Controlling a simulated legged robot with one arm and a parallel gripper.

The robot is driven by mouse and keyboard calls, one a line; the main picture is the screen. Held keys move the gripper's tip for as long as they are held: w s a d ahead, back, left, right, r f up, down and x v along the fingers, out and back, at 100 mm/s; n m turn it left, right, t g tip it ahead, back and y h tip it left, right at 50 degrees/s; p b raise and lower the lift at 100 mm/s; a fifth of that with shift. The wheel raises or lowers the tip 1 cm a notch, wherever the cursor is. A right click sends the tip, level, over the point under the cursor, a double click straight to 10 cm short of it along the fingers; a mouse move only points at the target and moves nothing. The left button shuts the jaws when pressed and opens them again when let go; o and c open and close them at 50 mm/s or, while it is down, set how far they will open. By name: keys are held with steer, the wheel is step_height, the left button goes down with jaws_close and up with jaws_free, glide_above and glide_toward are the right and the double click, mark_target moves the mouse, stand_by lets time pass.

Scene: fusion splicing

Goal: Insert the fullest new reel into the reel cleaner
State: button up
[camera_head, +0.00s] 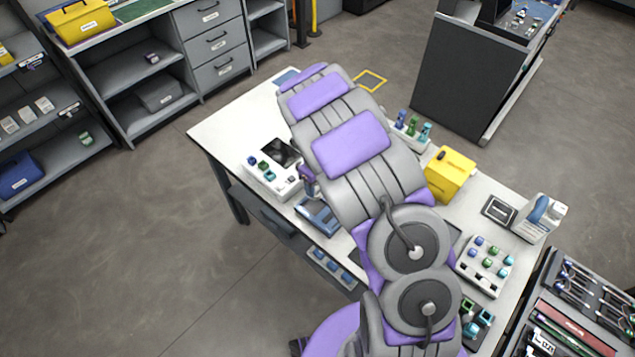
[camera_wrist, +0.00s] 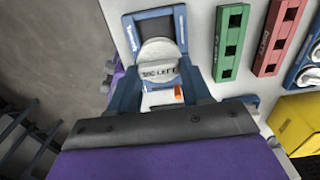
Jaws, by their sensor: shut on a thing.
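In the wrist view my gripper (camera_wrist: 161,84) is shut on a pale reel (camera_wrist: 158,72). The reel has a printed label whose last word reads LEFT; its first characters are unclear. Just beyond, a blue-framed device (camera_wrist: 127,30) with a dark panel and a white rounded part lines up with the reel. It looks like the reel cleaner. I cannot tell whether the reel touches it or sits inside it. In the head view a blue device (camera_head: 318,214) lies on the table beside my arm, possibly the same one. My arm hides most of my gripper there.
A green slotted block (camera_wrist: 231,45) and a red one (camera_wrist: 277,38) lie right of the device. A yellow box (camera_head: 450,174) stands on the white table (camera_head: 232,122), near a tray of small coloured parts (camera_head: 484,265). A blue-white dispenser (camera_head: 541,217) stands at the right.

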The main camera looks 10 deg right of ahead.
steer(key=shift+a+f, duration=0.45)
steer(key=shift+a, duration=0.1)
steer(key=shift+d+f+b, duration=0.2)
steer(key=shift+f+b, duration=0.25)
steer(key=shift+f, duration=0.3)
steer(key=shift+d+f+b, duration=0.25)
steer(key=shift+f+b, duration=0.15)
steer(key=shift+f, duration=0.3)
steer(key=shift+d+f+b, duration=0.2)
steer(key=shift+f+b, duration=0.25)
steer(key=shift+f, duration=0.3)
steer(key=shift+a, duration=0.6)
steer(key=shift+d+f, duration=0.5)
steer(key=shift+a, duration=0.35)
steer(key=shift+d+p, duration=0.3)
steer(key=shift+p, duration=0.2)
steer(key=shift+a+f, duration=0.2)
steer(key=shift+f, duration=0.7)
steer(key=o, duration=1)
